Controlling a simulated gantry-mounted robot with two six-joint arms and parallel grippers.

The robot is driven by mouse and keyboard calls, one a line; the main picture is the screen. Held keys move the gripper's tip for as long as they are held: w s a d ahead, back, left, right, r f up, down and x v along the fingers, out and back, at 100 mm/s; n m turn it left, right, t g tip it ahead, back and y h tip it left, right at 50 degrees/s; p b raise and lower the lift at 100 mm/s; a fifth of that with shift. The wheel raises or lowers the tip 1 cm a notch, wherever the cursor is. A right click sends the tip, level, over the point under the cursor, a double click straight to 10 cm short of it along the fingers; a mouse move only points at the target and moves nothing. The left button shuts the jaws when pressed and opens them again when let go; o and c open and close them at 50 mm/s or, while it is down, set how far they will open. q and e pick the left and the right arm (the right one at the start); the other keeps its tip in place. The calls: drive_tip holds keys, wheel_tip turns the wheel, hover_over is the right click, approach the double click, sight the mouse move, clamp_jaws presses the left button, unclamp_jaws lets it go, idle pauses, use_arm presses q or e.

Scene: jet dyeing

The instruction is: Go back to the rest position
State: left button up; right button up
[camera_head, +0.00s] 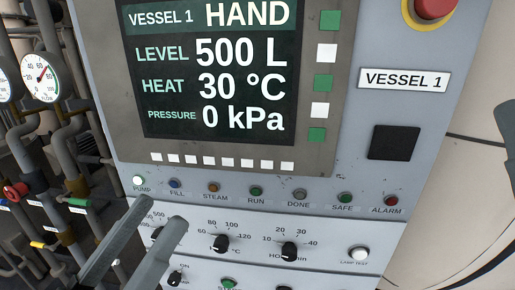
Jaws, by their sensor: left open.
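My left gripper (158,211) reaches in from the bottom left in the head view. Its two grey fingers are apart, with nothing between them. They are in front of the lower left of the control panel (348,150) and hide part of a dial there. I cannot tell whether the fingertips touch the panel. My right gripper cannot be made out.
The screen (215,75) reads VESSEL 1, HAND, 500 L, 30 °C, 0 kPa. Below are lamps, the temperature knob (220,243) and another knob (289,251). A red button (434,8) is at top right. Pipes and gauges (40,78) crowd the left. A dark shape (507,130) is at the right edge.

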use_arm(q)
drive_tip(key=s+a+r+n+t+y+p, duration=0.1)
drive_tip(key=a+r+n+t+y, duration=0.15)
drive_tip(key=r+y, duration=0.35)
drive_tip(key=s+a+r+n+t+y+p, duration=0.1)
drive_tip(key=a+r+t+y+p, duration=0.2)
drive_tip(key=r, duration=0.6)
wheel_tip(320, 180, up, 35)
drive_tip(key=p, duration=3.4)
drive_tip(key=shift+r+y+p, duration=0.2)
drive_tip(key=shift+y+p, duration=0.15)
drive_tip(key=shift+y, duration=0.05)
drive_tip(key=shift+f+m+t, duration=0.1)
drive_tip(key=shift+m+t, duration=0.15)
